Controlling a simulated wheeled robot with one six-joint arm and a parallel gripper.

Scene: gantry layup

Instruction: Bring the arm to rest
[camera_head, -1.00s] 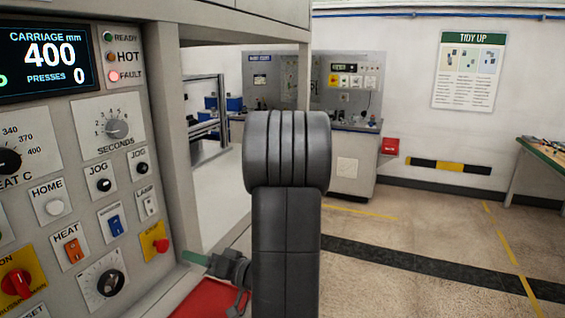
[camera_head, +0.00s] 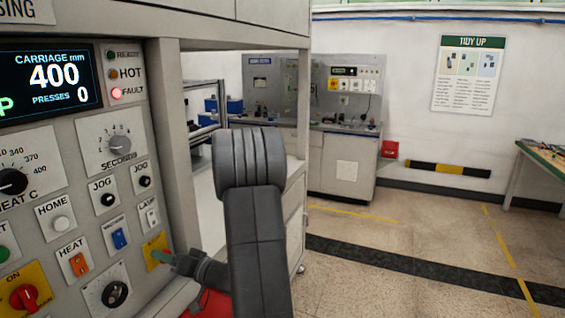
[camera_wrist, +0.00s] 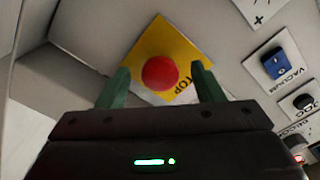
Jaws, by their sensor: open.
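My gripper (camera_head: 166,257) is at the front of the control panel (camera_head: 82,195), before the yellow STOP plate (camera_head: 152,244). In the wrist view its two green fingers (camera_wrist: 162,84) are apart, with nothing held between them. The red STOP button (camera_wrist: 160,73) shows between the fingers on its yellow plate. I cannot tell whether the fingers touch the plate. In the head view the button is hidden by the gripper. My dark arm rises up the middle of the head view, bent and leaning left.
The panel also bears a blue vacuum switch (camera_head: 120,238), an orange heat switch (camera_head: 79,264) and a red main knob (camera_head: 24,297). Its display (camera_head: 52,82) reads carriage 400, presses 0; the FAULT lamp (camera_head: 116,93) is lit. Open floor (camera_head: 400,255) lies right. A bench (camera_head: 343,165) stands behind.

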